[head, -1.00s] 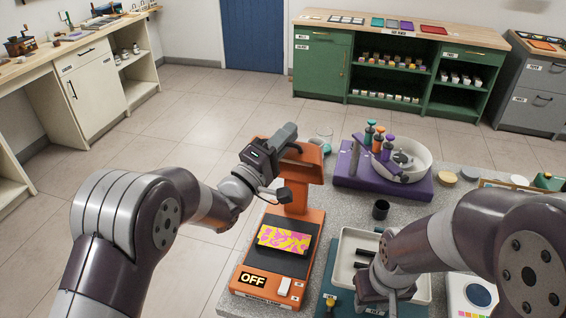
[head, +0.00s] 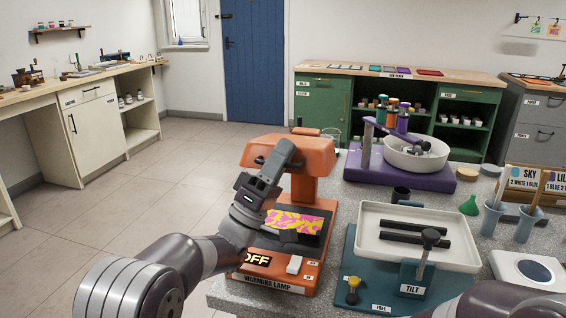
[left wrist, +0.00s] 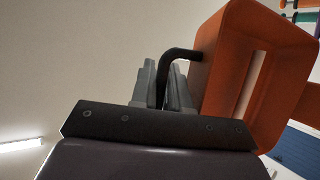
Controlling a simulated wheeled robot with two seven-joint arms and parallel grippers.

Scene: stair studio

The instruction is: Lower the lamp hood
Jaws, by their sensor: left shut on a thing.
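The orange warming lamp (head: 262,282) stands at the left end of the bench. Its orange hood (head: 312,150) sits up on the post, well above the base. A pink and yellow patterned piece (head: 300,221) lies on the dark bed below. The base sign reads OFF. My left gripper (head: 286,150) is in front of the hood, its arm hiding part of the lamp. In the left wrist view its fingers (left wrist: 162,82) are shut on the hood's black bent handle (left wrist: 182,53), beside the orange hood (left wrist: 232,65). My right gripper is out of view.
Right of the lamp are a teal stand with a white tray (head: 375,253) and a TILT lever (head: 428,240). Behind is a purple stand (head: 400,178) with a white bowl. Cups, a green funnel (head: 469,206) and label cards stand at the right.

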